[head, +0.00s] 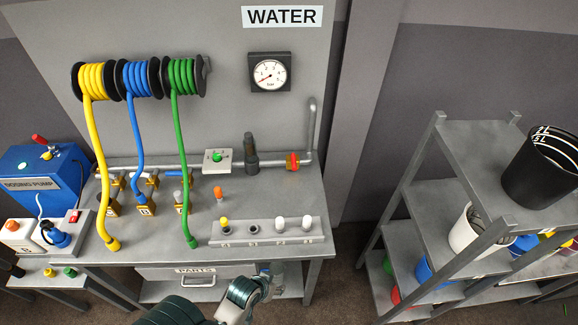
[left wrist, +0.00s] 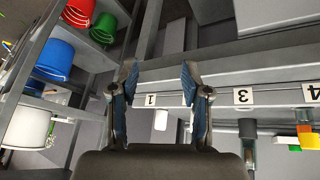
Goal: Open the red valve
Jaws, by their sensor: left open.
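The red valve (head: 292,161) is a small red and orange fitting on the grey pipe at the back right of the workbench, below the pressure gauge. My left gripper (head: 266,277) is low at the bottom middle of the head view, in front of the bench's front edge and well apart from the valve. In the left wrist view the left gripper (left wrist: 159,82) has its two fingers spread, with nothing between them. I cannot make out the red valve in the left wrist view. My right gripper is not in view.
A white-plugged, numbered rack (head: 267,232) stands on the bench (head: 225,262) near its front edge, between my gripper and the pipe. Yellow, blue and green hoses hang at the left. A grey shelf (head: 408,189) with buckets stands at the right.

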